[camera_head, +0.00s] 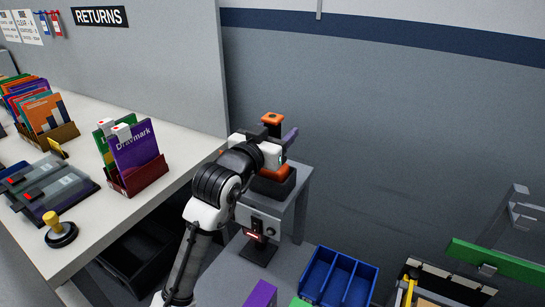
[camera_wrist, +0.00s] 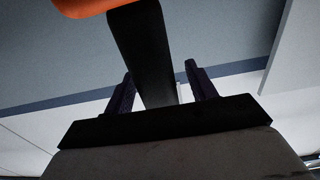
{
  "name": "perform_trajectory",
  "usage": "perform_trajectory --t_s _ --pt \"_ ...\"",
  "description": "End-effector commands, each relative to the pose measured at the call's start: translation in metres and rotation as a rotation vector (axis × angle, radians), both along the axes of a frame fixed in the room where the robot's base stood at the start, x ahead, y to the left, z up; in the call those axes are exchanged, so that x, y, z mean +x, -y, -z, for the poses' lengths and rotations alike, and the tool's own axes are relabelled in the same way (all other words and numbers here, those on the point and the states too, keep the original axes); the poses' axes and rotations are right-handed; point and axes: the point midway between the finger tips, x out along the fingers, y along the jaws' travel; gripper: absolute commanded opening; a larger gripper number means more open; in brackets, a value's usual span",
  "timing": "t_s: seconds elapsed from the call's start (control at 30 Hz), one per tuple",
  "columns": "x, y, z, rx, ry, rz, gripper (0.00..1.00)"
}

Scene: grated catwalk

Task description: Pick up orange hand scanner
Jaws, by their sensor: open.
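The orange hand scanner (camera_head: 272,117) stands upright on the grey stand past the white counter, its orange head above my gripper (camera_head: 280,138). More orange shows below the gripper, above a dark base (camera_head: 275,186); whether it belongs to the scanner or its holder I cannot tell. In the wrist view, the scanner's orange part (camera_wrist: 84,7) is at the top left and a black handle-like part (camera_wrist: 143,50) runs down between the two dark fingers of my gripper (camera_wrist: 161,86). The fingers are open, with gaps visible on both sides. My wrist hides the scanner's middle in the head view.
A small dark device (camera_head: 258,246) stands in front of the stand. A blue divided bin (camera_head: 339,278) is at lower right. A grey wall (camera_head: 390,130) rises behind.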

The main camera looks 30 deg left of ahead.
Motion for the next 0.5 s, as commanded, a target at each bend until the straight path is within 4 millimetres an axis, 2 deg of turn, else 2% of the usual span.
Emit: perform_trajectory --t_s 0.23,0.5 --pt "0.002 0.0 0.0008 0.0 0.0 0.0 0.55" --pt "0.0017 0.0 0.0006 0.0 0.0 0.0 0.2"
